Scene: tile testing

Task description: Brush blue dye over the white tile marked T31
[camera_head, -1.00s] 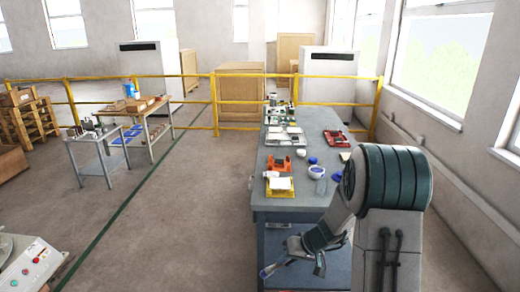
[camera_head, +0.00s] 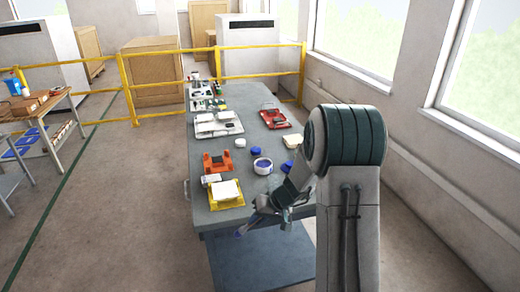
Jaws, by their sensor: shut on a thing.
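My gripper (camera_head: 262,209) is at the near edge of the grey worktable, low and to the right of the yellow holder. It is shut on a brush (camera_head: 241,232), whose blue-tinted tip points down and left past the table's front edge. A white tile (camera_head: 225,190) lies on a yellow holder (camera_head: 238,204) at the table's near left. No T31 mark is readable at this size. A white bowl with blue dye (camera_head: 262,165) stands behind the gripper, apart from it.
The grey table (camera_head: 208,217) also bears an orange stand (camera_head: 217,162), blue lids (camera_head: 257,151), a red tray (camera_head: 274,119) and a white tray (camera_head: 218,124) with pale pieces. A yellow rail (camera_head: 165,116) runs behind.

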